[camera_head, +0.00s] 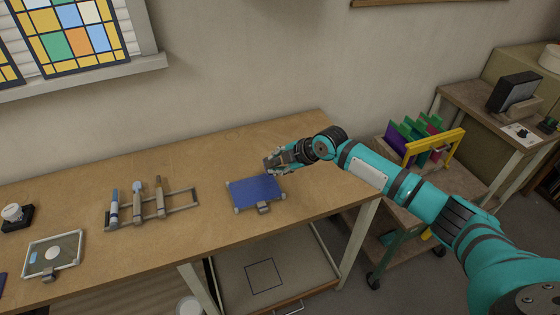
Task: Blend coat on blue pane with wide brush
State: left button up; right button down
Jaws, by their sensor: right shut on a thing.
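The blue pane (257,191) lies flat on the wooden workbench, in a light holder with corner pieces and a small clamp at its front edge. My right gripper (272,165) is over the pane's back edge, reaching in from the right. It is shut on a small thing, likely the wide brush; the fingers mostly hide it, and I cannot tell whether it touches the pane. My left gripper is not in view.
A framed tray with a pale palette (52,254) and a dark block with a white knob (14,213) are at the bench's left. A cart with coloured panes in a yellow rack (436,148) stands right. The bench (110,175) is clear behind the brush rack.

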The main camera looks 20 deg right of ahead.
jog(key=shift+s+a, duration=0.1)
jog(key=shift+a, duration=1.25)
jog(key=a+p, duration=0.2)
jog(key=a, duration=0.7)
jog(key=shift+a+p, duration=0.3)
jog(key=shift+a, duration=0.1)
jog(key=shift+s, duration=0.1)
notch_tip(320, 180, up, 5)
jog(key=p, duration=0.4)
